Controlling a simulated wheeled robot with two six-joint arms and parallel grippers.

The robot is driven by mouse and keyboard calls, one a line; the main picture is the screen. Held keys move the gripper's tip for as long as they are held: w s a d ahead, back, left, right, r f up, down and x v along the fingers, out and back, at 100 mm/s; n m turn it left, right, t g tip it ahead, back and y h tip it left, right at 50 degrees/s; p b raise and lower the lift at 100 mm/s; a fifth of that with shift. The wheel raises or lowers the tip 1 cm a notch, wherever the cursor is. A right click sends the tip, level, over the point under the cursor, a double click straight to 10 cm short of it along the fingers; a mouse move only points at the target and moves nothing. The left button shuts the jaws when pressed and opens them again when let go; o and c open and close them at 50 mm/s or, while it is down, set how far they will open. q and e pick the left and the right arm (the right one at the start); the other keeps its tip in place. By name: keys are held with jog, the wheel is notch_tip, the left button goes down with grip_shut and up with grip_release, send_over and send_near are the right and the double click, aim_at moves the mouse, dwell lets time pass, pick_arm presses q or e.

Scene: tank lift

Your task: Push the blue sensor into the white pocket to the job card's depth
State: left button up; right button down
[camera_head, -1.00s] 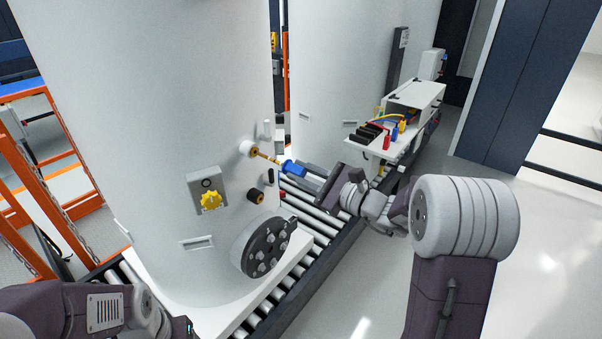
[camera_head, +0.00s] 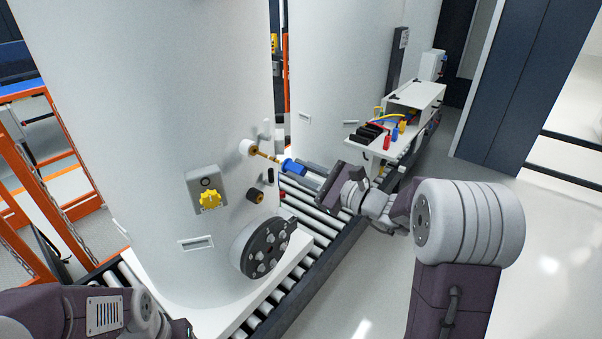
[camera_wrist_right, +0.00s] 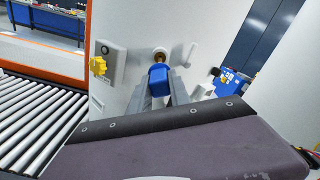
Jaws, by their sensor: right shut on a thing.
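The blue sensor (camera_head: 294,167) is held in my right gripper (camera_head: 303,170), its thin brass-coloured stem pointing left at the tank wall. The white pocket (camera_head: 247,147), with a brass-coloured opening, sticks out of the white tank. The stem's tip is at or very near the opening; I cannot tell how deep it is. In the right wrist view the blue sensor head (camera_wrist_right: 158,77) sits between the two grey fingers, in line with the pocket (camera_wrist_right: 160,54). My left arm shows at the lower left in the head view; its gripper jaws are not visible.
A yellow knob (camera_head: 210,199) on a grey plate, a dark round fitting (camera_head: 256,195) and a bolted flange (camera_head: 267,249) stand out from the tank (camera_head: 170,100). A roller conveyor (camera_head: 318,226) runs beneath.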

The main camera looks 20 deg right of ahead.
aim_at(258, 152)
jog(key=shift+w+a, duration=0.15)
jog(key=shift+w, duration=0.05)
jog(key=shift+w+a, duration=0.2)
jog(key=shift+w, duration=0.05)
jog(key=shift+b+x, duration=1)
jog(key=shift+x, duration=2.95)
jog(key=c, duration=1.1)
grip_release()
jog(key=shift+a, duration=0.1)
jog(key=b+v, duration=0.2)
jog(key=v, duration=0.7)
